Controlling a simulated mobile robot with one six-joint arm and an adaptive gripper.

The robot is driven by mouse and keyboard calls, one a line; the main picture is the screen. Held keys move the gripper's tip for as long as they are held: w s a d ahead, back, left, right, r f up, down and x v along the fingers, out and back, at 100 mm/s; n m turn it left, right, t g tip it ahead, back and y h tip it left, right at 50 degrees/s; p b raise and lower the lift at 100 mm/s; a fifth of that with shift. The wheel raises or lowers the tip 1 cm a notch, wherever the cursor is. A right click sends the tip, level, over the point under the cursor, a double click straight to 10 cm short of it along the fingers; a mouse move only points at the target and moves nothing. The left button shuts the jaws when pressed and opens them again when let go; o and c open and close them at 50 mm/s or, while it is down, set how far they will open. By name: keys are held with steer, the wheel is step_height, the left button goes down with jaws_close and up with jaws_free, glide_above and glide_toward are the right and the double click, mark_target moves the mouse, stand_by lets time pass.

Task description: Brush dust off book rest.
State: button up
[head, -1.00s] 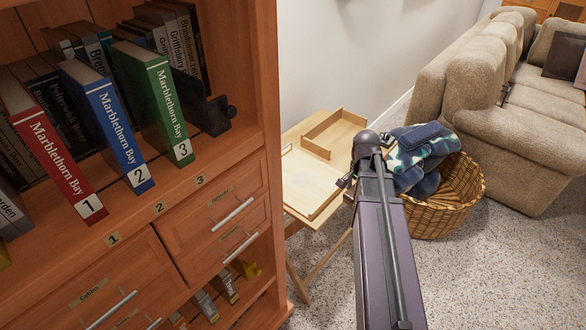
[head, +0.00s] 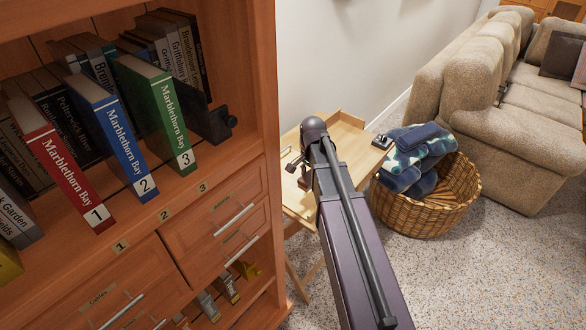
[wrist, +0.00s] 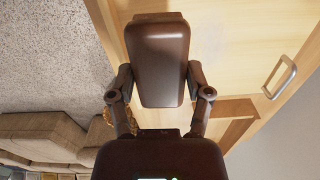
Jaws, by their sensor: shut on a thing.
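My gripper (wrist: 159,80) is shut on a dark brown, rounded block (wrist: 160,50), which looks like the back of a brush. One finger presses each long side in the wrist view. In the head view my gripper (head: 299,168) is over the light wooden stand (head: 347,135), which I take for the book rest. Its pale surface also shows in the wrist view (wrist: 235,35), beside and beyond the block. My arm hides much of the stand in the head view. I cannot tell whether the bristles touch the wood, and I make out no dust.
A metal handle (wrist: 281,76) shows at the wrist view's right. A small dark object (head: 382,141) sits at the stand's right corner. A wicker basket (head: 430,207) with blankets stands right of it, the bookcase (head: 262,80) left, and a beige sofa (head: 500,110) behind.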

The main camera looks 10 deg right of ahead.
steer(key=a, duration=0.1)
steer(key=w+a, duration=0.1)
steer(key=a, duration=0.1)
steer(key=w+a+r, duration=0.1)
steer(key=a, duration=0.1)
steer(key=shift+p, duration=0.3)
